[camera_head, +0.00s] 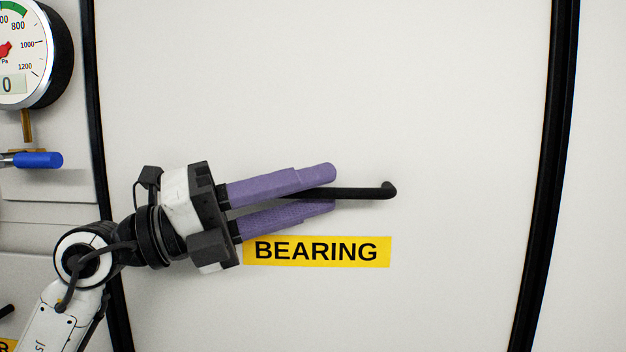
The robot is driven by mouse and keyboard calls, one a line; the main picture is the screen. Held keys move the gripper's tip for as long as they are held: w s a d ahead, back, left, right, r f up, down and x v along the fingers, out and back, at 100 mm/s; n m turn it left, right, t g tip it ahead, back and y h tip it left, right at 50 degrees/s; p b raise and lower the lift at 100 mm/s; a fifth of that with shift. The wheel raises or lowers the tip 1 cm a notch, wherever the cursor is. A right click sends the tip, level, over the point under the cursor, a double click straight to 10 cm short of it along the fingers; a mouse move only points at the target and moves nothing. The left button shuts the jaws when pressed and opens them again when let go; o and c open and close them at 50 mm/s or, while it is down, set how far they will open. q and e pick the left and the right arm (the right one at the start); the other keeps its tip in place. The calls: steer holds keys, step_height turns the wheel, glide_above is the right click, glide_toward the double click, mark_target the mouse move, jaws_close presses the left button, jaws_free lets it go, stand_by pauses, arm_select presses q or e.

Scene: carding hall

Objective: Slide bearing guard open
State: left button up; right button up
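The bearing guard (450,120) is a large pale panel between two dark vertical edges, with a yellow label reading BEARING (317,252). A black bar handle (365,193) runs roughly level across it, just above the label, and its right end bends in a rounded knob. My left gripper (331,190) comes from the lower left, its two purple fingers lying along the handle, one above and one below. The fingers are close together with the bar between them and look shut on it. They hide the handle's left part. My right gripper is not in view.
A round pressure gauge (22,55) sits at the upper left, with a blue-handled valve (38,160) under it. Dark curved strips border the panel at left (93,120) and right (560,140). The panel's right half is clear.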

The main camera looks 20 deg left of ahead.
arm_select(q)
steer(key=shift+w+d+r, duration=0.1)
steer(key=shift+w+d, duration=0.05)
steer(key=shift+d, duration=0.05)
steer(key=shift+w, duration=0.1)
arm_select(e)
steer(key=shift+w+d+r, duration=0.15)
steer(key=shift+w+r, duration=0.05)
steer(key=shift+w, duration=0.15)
arm_select(q)
jaws_close()
